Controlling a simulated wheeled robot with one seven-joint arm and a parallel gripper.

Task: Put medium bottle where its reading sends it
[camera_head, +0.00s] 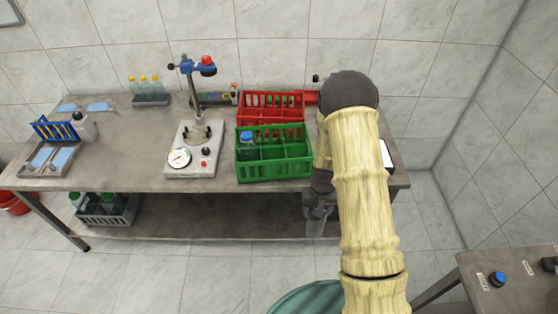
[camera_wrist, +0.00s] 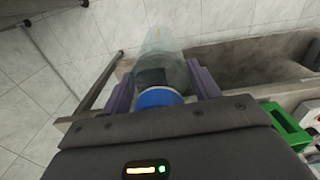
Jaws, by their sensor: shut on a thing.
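My gripper (camera_wrist: 162,84) is shut on a clear bottle with a blue cap (camera_wrist: 160,97). The bottle's see-through body (camera_wrist: 166,48) extends away from the palm between the two fingers. In the head view my gripper (camera_head: 318,208) is low at the right part of the table's front edge, partly hidden by my arm. The bottle (camera_head: 315,228) shows faintly there below the fingers. A tester with a round dial (camera_head: 180,158) stands mid-table; its reading is too small to make out. A green crate (camera_head: 275,173) and a red crate (camera_head: 270,100) stand right of it.
Another blue-capped bottle (camera_head: 247,143) stands in the green crate's left part. A grey crate with bottles (camera_head: 107,217) sits on the lower shelf. A blue rack (camera_head: 55,130) and a white bottle (camera_head: 84,128) are at left. A side table (camera_head: 520,275) with buttons is at lower right.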

